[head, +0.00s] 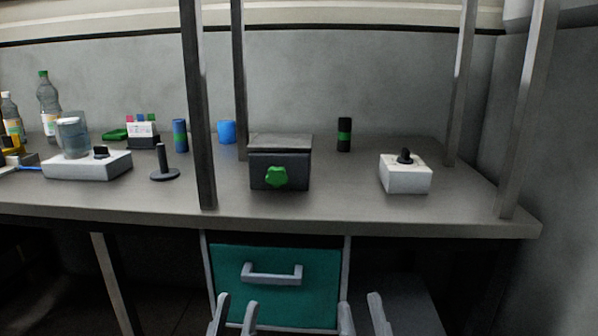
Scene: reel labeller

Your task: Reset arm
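Only the fingertips of my two grippers show, at the bottom edge of the head view. My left gripper (234,315) has its two fingers apart with nothing seen between them, in front of the lower left of the teal drawer (312,262). My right gripper (361,315) also has its fingers apart and looks empty, near the drawer's lower right corner. Both grippers appear below the level of the tabletop. The rest of both arms is out of view.
The grey table (345,212) spans the view, with upright posts (196,110) at its front. On it stand a dark box with a green knob (277,177), a white box with a black knob (405,178), a black-green cylinder (344,135) and a white device (88,165).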

